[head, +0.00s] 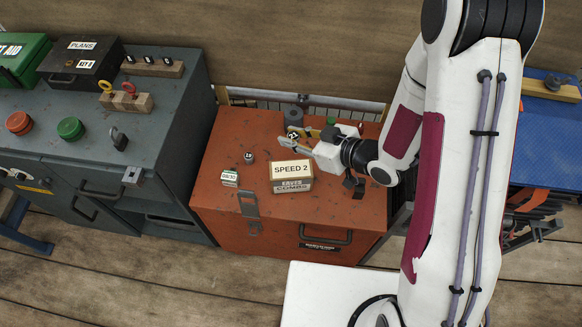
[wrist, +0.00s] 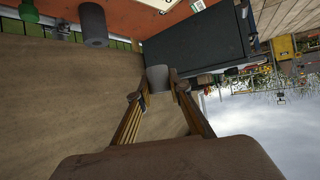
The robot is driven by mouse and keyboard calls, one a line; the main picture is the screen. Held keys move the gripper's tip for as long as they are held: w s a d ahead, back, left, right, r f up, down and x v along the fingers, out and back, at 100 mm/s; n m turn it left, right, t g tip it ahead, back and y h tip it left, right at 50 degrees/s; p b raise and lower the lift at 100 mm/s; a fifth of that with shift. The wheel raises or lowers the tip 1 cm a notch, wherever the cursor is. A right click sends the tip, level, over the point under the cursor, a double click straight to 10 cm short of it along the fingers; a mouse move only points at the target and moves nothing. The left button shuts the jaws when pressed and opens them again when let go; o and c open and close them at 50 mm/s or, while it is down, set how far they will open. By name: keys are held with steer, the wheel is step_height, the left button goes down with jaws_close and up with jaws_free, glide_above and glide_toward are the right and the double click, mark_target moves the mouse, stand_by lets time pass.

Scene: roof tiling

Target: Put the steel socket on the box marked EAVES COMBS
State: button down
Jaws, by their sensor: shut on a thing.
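My gripper (head: 299,143) is shut on the steel socket, a short grey cylinder (wrist: 158,78) that shows between the fingertips in the wrist view. In the head view the socket (head: 293,134) has a dark top with a pale number mark, and my gripper holds it above the back part of the orange chest. The box marked EAVES COMBS (head: 292,187) stands on the chest, in front of and below my gripper. A pale SPEED 2 label (head: 291,170) covers much of its top. The socket and the box are apart.
The orange chest (head: 225,212) also bears a small numbered cylinder (head: 248,156) and a small white-labelled block (head: 230,178), both left of the box. A grey cylinder (head: 293,115) stands at the back. A grey cabinet (head: 180,195) stands left, a blue surface (head: 545,150) right.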

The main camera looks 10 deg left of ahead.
steer(key=shift+s+a+f+n+g, duration=0.1)
steer(key=shift+s+f+n+g, duration=0.1)
steer(key=shift+s, duration=0.2)
steer(key=shift+s+a+f+n+g, duration=0.1)
steer(key=shift+s+g, duration=0.1)
steer(key=shift+s, duration=0.2)
glide_above(291, 169)
steer(key=shift+f, duration=2.85)
steer(key=shift+f, duration=0.1)
steer(key=shift+f, duration=2)
steer(key=shift+f, duration=0.1)
steer(key=c, duration=1.8)
jaws_free()
steer(key=shift+c, duration=0.2)
